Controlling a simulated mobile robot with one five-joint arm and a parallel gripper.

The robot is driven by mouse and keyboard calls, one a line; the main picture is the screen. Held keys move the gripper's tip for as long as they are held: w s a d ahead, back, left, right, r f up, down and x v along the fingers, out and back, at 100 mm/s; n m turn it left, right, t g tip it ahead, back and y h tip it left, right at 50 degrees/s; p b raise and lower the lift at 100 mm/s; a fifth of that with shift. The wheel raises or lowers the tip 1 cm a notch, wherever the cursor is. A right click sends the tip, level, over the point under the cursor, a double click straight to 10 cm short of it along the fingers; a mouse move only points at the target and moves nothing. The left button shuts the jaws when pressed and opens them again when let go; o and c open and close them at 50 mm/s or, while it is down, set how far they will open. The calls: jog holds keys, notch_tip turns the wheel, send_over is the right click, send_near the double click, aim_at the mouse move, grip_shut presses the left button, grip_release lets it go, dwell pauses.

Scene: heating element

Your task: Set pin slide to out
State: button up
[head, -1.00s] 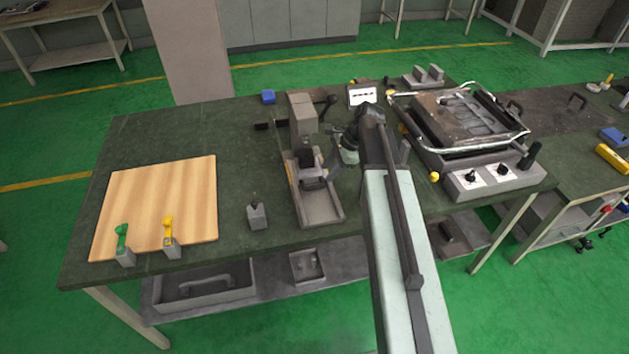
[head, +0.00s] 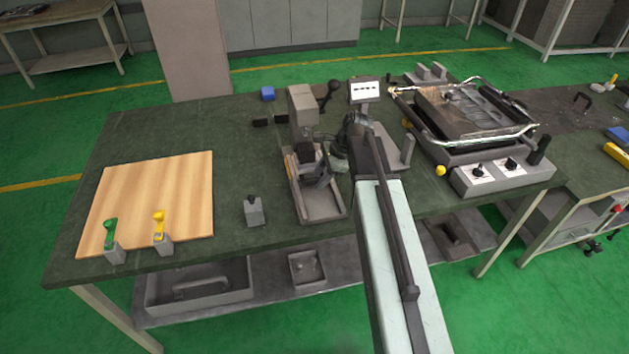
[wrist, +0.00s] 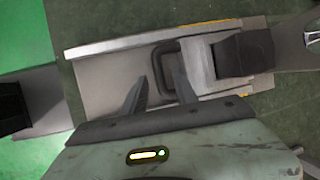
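A grey press-like fixture (head: 322,208) with a low-walled base stands on the green bench, left of my arm in the head view. In the wrist view its grey base (wrist: 105,75) lies across the picture, with a dark loop-shaped part (wrist: 163,62) and a pale block with a black piece (wrist: 243,52) to its right. I cannot tell for sure which part is the pin slide. My gripper (wrist: 161,82) is open, its two dark fingers apart and empty. The fingertips are at the loop's near left side; contact cannot be told. In the head view my arm hides part of the fixture's right side.
A small grey block (head: 254,211) stands left of the fixture. A heating press (head: 475,130) with knobs is at the right. A white panel (head: 364,90) stands behind.

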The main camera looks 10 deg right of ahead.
grip_shut()
dwell(1.2)
